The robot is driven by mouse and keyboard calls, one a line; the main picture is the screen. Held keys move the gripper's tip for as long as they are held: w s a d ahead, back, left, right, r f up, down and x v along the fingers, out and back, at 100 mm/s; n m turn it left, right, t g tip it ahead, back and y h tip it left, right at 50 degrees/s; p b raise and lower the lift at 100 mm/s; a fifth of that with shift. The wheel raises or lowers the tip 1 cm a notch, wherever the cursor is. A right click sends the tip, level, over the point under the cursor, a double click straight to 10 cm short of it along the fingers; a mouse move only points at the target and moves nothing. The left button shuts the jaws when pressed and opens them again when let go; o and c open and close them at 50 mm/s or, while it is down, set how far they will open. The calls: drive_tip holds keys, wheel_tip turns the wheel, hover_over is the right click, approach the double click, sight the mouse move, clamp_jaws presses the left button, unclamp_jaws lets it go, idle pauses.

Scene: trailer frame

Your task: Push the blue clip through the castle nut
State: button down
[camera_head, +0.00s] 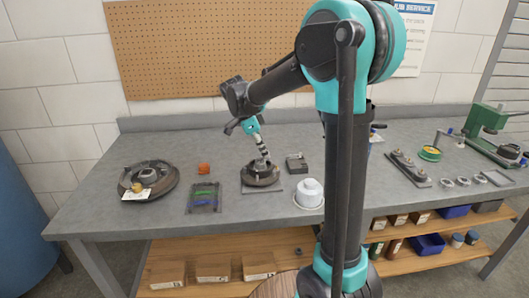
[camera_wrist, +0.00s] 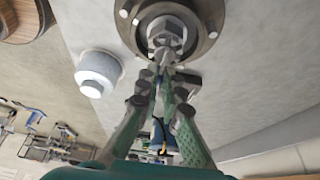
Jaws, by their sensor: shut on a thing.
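My gripper (camera_head: 264,160) points down at the hub (camera_head: 250,179) on the bench. In the wrist view my gripper (camera_wrist: 163,70) is shut, its fingertips close together at the castle nut (camera_wrist: 166,36) in the middle of the hub (camera_wrist: 207,38). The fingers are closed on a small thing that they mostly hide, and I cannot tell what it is. The castle nut is grey and sits on the hub's centre. A thin blue piece (camera_head: 201,206) lies in the dark tray (camera_head: 190,210), below green pieces (camera_head: 205,194). I cannot make out a blue clip at the nut.
A white container (camera_head: 309,193) stands right of the hub. A small dark block (camera_head: 296,163) lies behind it. A drum-like part (camera_head: 150,180) and an orange object (camera_head: 204,169) are to the left. Rings and a green press (camera_head: 487,118) are at the right.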

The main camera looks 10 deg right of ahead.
drive_tip(key=c, duration=1.2)
unclamp_jaws()
drive_tip(key=shift+r, duration=0.1)
drive_tip(key=shift+r, duration=3.4)
